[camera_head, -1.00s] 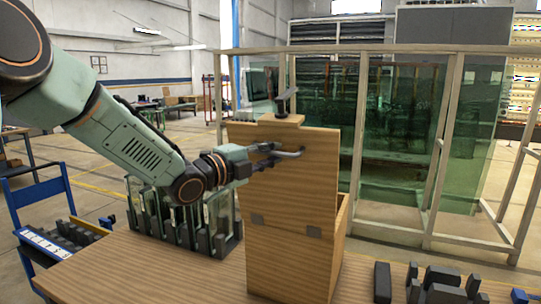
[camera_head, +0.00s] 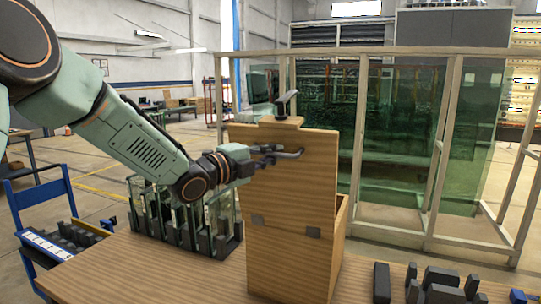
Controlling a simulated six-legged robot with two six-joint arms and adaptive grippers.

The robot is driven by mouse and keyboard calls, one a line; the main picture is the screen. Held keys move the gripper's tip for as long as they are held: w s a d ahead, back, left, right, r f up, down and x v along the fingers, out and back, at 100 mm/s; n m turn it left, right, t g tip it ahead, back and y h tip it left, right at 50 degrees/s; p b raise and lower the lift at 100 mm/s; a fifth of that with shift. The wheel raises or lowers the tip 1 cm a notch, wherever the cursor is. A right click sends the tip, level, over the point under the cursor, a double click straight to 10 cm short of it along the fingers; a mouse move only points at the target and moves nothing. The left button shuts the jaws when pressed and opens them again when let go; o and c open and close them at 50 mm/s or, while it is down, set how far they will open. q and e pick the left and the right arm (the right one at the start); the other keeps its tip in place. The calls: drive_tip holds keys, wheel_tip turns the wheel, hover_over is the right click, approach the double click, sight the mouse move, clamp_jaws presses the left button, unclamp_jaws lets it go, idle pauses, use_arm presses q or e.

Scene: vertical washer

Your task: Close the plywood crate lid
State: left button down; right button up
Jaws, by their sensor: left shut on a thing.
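The plywood crate (camera_head: 288,262) stands on the wooden table. Its lid (camera_head: 285,190) is open and stands upright above the crate, with two grey hinges along its lower edge. A dark handle (camera_head: 286,103) sits on the lid's top tab. My left gripper (camera_head: 296,154) comes in from the left and lies at the upper part of the lid's near face, below the handle. It is shut on the lid, though the exact contact between the fingers is hard to see. The crate's opening is mostly hidden behind the lid. My right gripper is not in view.
Glass panes in a dark rack (camera_head: 185,225) stand on the table left of the crate. Several dark blocks (camera_head: 440,284) lie at the right front. A blue cart (camera_head: 40,222) is at the left. A large framed glass enclosure (camera_head: 400,140) stands behind.

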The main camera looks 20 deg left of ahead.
sight(284, 137)
use_arm(q)
drive_tip(key=w, duration=0.2)
drive_tip(key=w+r, duration=0.1)
drive_tip(key=w, duration=0.2)
drive_tip(key=w+r, duration=0.1)
drive_tip(key=w, duration=0.1)
drive_tip(key=shift+w+d+r+p, duration=0.15)
drive_tip(key=shift+w+r+p, duration=0.05)
drive_tip(key=shift+w+p, duration=0.15)
drive_tip(key=w+p, duration=0.2)
drive_tip(key=w, duration=0.6)
drive_tip(key=shift+w+d+f+p, duration=0.15)
drive_tip(key=shift+p, duration=0.25)
drive_tip(key=shift+f, duration=0.1)
drive_tip(key=c, duration=1.4)
unclamp_jaws()
